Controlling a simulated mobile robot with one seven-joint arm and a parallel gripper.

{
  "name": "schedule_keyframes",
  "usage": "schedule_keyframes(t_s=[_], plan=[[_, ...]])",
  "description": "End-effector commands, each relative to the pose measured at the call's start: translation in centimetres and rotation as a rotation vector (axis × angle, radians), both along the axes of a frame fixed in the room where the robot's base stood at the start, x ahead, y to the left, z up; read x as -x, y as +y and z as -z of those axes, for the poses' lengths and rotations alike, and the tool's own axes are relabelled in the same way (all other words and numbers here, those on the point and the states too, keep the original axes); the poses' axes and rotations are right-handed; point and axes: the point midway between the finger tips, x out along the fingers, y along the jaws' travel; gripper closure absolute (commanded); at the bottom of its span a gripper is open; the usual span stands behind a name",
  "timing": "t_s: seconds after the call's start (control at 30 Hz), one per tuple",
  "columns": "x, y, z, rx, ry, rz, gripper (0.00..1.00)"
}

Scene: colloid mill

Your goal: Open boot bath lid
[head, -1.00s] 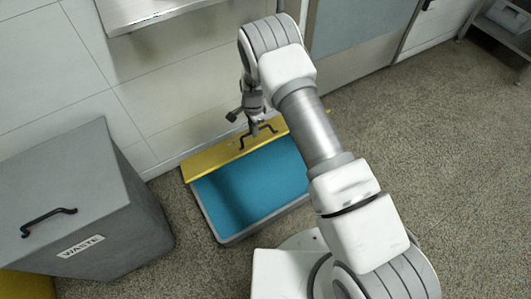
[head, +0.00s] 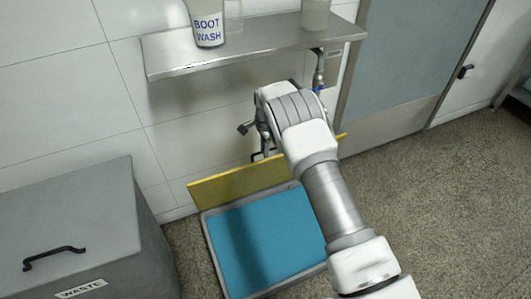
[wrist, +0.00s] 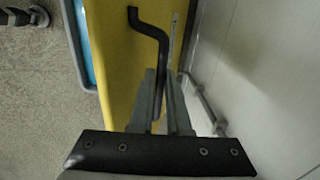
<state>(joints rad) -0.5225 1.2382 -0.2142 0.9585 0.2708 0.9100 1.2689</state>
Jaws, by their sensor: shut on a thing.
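The yellow boot bath lid (head: 228,184) stands raised, close to upright, along the wall side of the grey bath (head: 213,252). The bath's blue inside is largely uncovered, and my arm hides its right part. My gripper (wrist: 164,76) is shut on the lid's black handle (wrist: 150,28) in the wrist view. The wrist view also shows the lid's yellow face (wrist: 112,65) close beside the fingers. In the head view my gripper is at the lid's top edge, partly hidden behind my arm.
A steel shelf (head: 250,50) with a boot wash bottle (head: 207,25) juts from the wall above the bath. A grey waste bin (head: 70,215) stands to the left. A pipe (wrist: 205,105) runs along the wall beside my gripper. Speckled floor (head: 430,190) is clear to the right.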

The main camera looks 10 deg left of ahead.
Motion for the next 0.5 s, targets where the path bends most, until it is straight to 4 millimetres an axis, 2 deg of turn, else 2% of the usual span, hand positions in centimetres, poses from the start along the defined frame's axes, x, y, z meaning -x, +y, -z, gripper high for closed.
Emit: schedule_keyframes(t_s=[0.03,0.33,0.37,0.5], plan=[[-0.01,-0.36,0.55,0.005,0.001,0.003,1.00],[-0.01,-0.54,0.61,0.007,0.002,0.004,1.00],[-0.02,-0.54,0.61,0.008,0.003,0.004,0.80],[0.00,-0.43,0.47,0.007,0.003,0.003,0.55]])
